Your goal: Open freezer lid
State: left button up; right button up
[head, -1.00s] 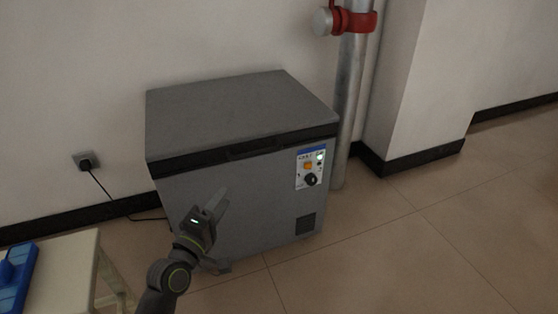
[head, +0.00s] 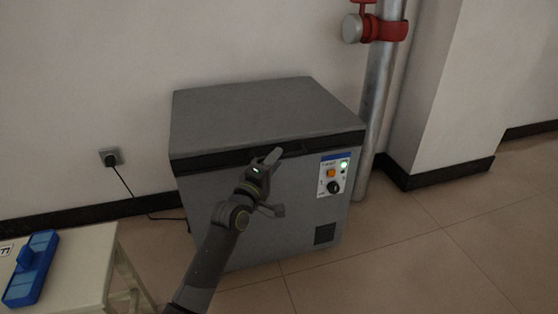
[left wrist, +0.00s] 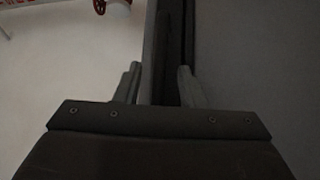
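The grey chest freezer (head: 235,215) stands against the wall, and its lid (head: 265,108) is closed. A dark band with a handle recess (head: 250,155) runs along the lid's front edge. My left gripper (head: 279,183) is at the freezer's front, with its upper finger by the handle recess. In the left wrist view its two fingers (left wrist: 158,88) are apart, with the lid's edge (left wrist: 153,45) and dark seam ahead between them. I cannot tell whether they touch the lid. The freezer's front face (left wrist: 260,60) fills the right of that view. My right gripper is out of view.
A control panel (head: 334,175) with a lit green light is on the freezer's front right. A metal pipe (head: 377,100) with a red valve stands behind it. A pale table (head: 85,265) with a blue object (head: 32,268) is at lower left. The floor to the right is clear.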

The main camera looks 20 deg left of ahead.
pick_arm(q)
jog(key=shift+x, duration=1.35)
grip_shut()
